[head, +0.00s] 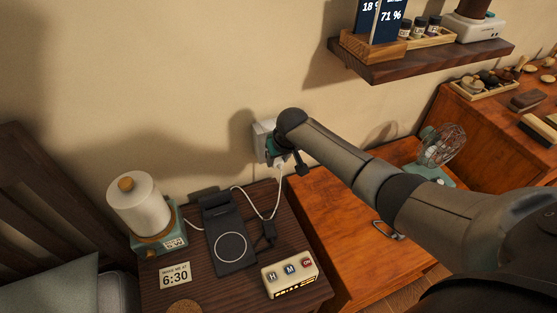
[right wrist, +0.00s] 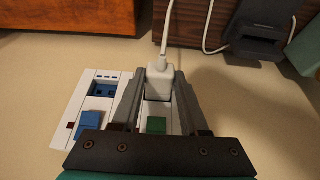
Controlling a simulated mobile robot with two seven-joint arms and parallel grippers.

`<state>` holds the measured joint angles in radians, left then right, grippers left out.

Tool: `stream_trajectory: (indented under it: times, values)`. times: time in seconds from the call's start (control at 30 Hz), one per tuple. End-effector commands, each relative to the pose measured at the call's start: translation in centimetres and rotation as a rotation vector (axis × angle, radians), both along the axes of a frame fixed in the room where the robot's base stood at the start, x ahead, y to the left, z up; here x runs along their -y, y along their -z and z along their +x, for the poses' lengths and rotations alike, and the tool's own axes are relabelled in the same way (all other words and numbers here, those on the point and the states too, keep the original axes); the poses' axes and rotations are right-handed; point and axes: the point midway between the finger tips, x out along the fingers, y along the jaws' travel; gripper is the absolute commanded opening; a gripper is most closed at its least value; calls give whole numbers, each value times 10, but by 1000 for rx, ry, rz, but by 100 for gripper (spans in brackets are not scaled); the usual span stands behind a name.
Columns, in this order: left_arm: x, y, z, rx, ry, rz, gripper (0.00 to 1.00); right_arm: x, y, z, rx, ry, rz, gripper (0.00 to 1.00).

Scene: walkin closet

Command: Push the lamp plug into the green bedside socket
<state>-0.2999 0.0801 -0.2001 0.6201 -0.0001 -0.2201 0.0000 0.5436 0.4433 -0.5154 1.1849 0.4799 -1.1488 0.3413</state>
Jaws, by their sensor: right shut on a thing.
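A white wall plate (right wrist: 68,122) is on the wall; its edge also shows in the head view (head: 259,130). It carries a blue socket (right wrist: 107,88) with a blue block below it, and a green block (right wrist: 157,125) on the same plate. My right gripper (right wrist: 160,84) is shut on the white plug (right wrist: 160,77), which is in front of the plate above the green block. The plug hides the plate behind it, and I cannot tell how deep it sits. In the head view the right gripper (head: 279,160) is at the wall. The left gripper is not in view.
The dark bedside table (head: 210,292) holds a lamp (head: 140,205), a black charging stand (head: 229,238), a button box (head: 290,274) and a 6:30 card (head: 175,275). A white cable (head: 272,203) hangs from the plug. A shelf (head: 420,60) is above my right arm.

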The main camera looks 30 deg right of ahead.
Motion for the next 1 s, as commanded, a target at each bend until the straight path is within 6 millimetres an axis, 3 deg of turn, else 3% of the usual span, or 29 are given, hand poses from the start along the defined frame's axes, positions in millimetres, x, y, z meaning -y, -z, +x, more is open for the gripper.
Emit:
stream_trajectory:
  times: [0.63, 0.67, 0.9, 1.0]
  values:
    - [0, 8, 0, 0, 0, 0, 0, 0, 0, 9, 3, 1, 0, 0]
    - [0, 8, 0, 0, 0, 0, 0, 0, 0, 9, 3, 1, 0, 45]
    - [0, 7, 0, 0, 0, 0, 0, 0, 0, 8, 1, 1, 0, 72]
    - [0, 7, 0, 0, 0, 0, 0, 0, 0, 8, 0, 1, 0, 79]
